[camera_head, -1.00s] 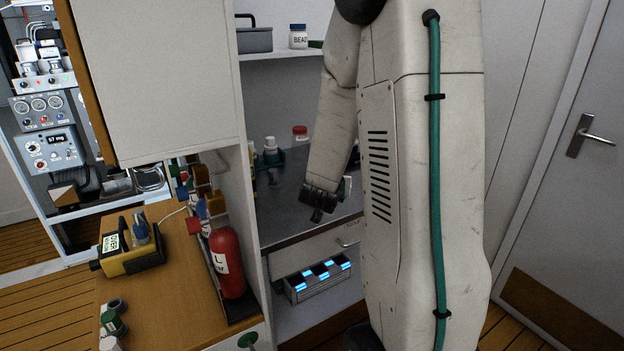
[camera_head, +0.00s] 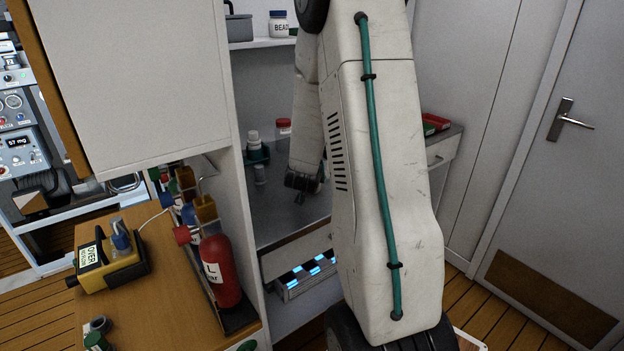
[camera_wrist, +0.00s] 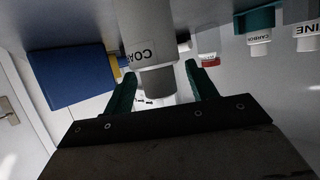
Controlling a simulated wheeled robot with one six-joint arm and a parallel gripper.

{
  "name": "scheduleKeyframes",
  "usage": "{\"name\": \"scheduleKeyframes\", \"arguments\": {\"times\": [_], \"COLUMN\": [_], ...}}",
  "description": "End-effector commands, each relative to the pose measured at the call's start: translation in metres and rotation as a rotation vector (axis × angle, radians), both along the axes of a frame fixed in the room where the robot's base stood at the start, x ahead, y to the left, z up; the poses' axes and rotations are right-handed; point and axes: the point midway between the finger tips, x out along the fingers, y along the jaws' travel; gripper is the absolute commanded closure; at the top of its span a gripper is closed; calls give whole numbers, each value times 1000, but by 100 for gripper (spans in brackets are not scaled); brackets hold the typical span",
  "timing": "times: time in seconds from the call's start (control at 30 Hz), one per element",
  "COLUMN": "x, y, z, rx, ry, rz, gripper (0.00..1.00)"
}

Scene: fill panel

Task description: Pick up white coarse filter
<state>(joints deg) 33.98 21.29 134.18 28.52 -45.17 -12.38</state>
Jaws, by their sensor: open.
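In the wrist view the white coarse filter (camera_wrist: 150,40) is a pale cylinder with a narrower end and black lettering that starts "COA". It lies between the two teal fingers of my open gripper (camera_wrist: 161,72). Clear gaps show beside both fingertips, so the fingers do not appear to grip it. In the head view my gripper (camera_head: 303,184) hangs low over the grey counter inside the cabinet. I cannot make out the filter there; my arm covers much of that area.
A white bottle (camera_head: 254,137) in a teal holder and a red-capped jar (camera_head: 283,128) stand left of my gripper. A blue block (camera_wrist: 68,77) and labelled containers (camera_wrist: 258,42) flank the filter in the wrist view. The cabinet's side wall (camera_head: 236,170) bounds the left.

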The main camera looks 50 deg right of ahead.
Motion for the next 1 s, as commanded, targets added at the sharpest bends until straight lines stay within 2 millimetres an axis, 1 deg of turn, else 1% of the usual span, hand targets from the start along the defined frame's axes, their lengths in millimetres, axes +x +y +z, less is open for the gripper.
{"name": "scheduleKeyframes", "arguments": {"times": [0.23, 0.27, 0.3, 0.37, 0.4, 0.43, 0.77, 0.87, 1.0], "x": [1, 1, 1, 1, 1, 1, 1, 1, 1], "y": [-2, -2, -2, -2, -2, -2, -2, -2, -3], "z": [-1, -1, -1, -1, -1, -1, 0, 3, 12], "rx": [0, 0, 0, 0, 0, 0, 0, -1, -1], "ry": [0, 0, 0, 0, 0, 0, 0, -1, -2], "rz": [0, 0, 0, 0, 0, 0, 0, 0, -1], "gripper": [43, 48, 60, 76, 87, 93, 93, 93, 93]}}
